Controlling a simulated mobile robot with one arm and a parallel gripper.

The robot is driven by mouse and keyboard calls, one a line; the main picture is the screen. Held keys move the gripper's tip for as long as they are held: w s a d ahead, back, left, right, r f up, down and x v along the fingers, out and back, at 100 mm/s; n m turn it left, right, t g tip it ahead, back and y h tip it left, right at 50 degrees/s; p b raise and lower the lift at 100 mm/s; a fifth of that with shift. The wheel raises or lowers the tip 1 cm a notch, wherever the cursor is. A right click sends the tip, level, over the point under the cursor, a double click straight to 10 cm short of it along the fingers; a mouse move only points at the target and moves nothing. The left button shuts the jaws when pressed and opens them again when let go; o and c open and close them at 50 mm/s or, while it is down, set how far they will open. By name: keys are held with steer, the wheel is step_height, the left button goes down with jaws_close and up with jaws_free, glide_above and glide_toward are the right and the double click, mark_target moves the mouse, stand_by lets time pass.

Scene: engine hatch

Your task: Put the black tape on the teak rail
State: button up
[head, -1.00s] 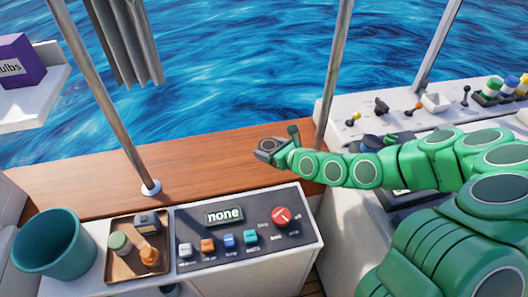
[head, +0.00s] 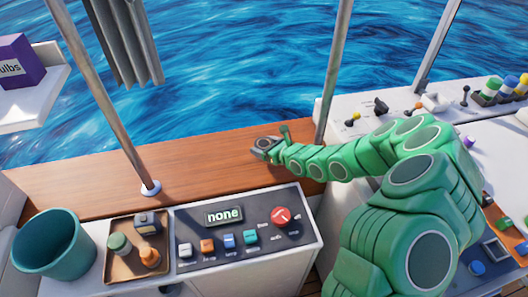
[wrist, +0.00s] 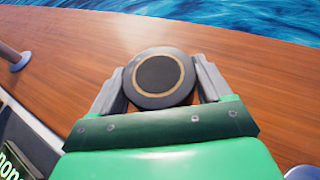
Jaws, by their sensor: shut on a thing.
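The black tape (wrist: 158,76), a dark round roll with a tan ring on its face, is between the two grey fingers of my gripper (wrist: 160,85). My gripper is shut on it. In the head view my gripper (head: 266,148) is over the right part of the teak rail (head: 205,165), a brown wooden plank along the water side. The rail also fills the wrist view (wrist: 235,85) behind and around the tape. I cannot tell whether the tape touches the wood. The tape's underside is hidden.
Metal posts stand on the rail at left (head: 110,115) and right (head: 332,85). In front are a switch panel (head: 235,235) reading "none", a brown tray (head: 122,268) with small items, and a teal bucket (head: 50,245). The rail between the left post and my gripper is clear.

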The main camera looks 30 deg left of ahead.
steer(key=shift+w+a+f, duration=0.3)
steer(key=shift+f, duration=1.6)
steer(key=shift+f, duration=0.15)
steer(key=o, duration=1)
steer(key=shift+o, duration=0.2)
steer(key=shift+d+r, duration=0.2)
steer(key=shift+v, duration=5.8)
steer(key=shift+s, duration=0.1)
